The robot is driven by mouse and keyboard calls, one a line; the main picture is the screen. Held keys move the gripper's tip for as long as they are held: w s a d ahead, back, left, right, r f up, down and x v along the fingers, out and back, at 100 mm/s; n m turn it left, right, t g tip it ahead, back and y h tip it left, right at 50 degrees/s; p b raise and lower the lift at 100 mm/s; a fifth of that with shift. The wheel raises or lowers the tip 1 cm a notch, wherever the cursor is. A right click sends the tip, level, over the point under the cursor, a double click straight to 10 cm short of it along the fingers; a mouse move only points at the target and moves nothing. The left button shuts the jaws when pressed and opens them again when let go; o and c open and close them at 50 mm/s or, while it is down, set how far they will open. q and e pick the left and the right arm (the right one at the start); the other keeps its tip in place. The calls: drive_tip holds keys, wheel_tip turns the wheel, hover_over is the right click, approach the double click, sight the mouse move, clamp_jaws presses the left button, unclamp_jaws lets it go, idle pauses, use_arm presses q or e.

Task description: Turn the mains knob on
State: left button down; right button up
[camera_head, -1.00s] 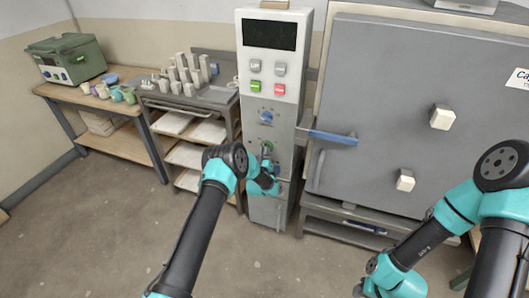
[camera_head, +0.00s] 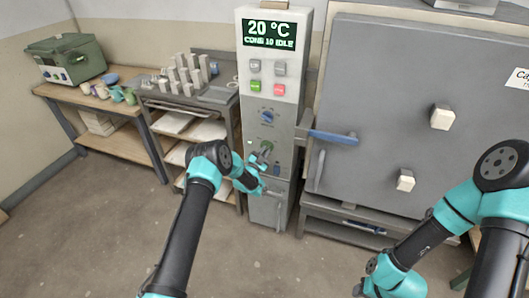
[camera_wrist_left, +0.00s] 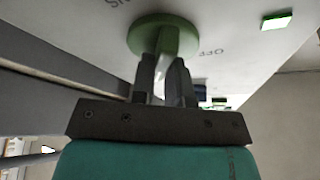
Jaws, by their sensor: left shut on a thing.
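The mains knob (camera_head: 267,146) is green and round, low on the front of the tall grey control box (camera_head: 272,95). In the left wrist view its round green base (camera_wrist_left: 163,35) shows just beyond my fingers. My left gripper (camera_head: 262,157) is at the knob, and its two fingers (camera_wrist_left: 165,78) are shut on the knob's grip, which they largely hide. The display (camera_head: 270,35) at the top of the box is lit and reads "20 °C CONE 10 IDLE". My right gripper is out of view; only its arm shows at the lower right.
A blue knob (camera_head: 267,116) and several buttons sit above the green knob. The kiln door (camera_head: 400,110), with a blue handle (camera_head: 333,137), is close on the right. A shelf rack (camera_head: 187,100) and a wooden table (camera_head: 100,90) stand left.

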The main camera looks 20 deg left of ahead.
use_arm(q)
drive_tip(key=shift+m+g+h, duration=0.4)
drive_tip(key=shift+m, duration=1)
drive_tip(key=c, duration=1.1)
unclamp_jaws()
drive_tip(key=v, duration=1.7)
drive_tip(key=shift+s+a, duration=0.15)
drive_tip(key=shift+s, duration=0.05)
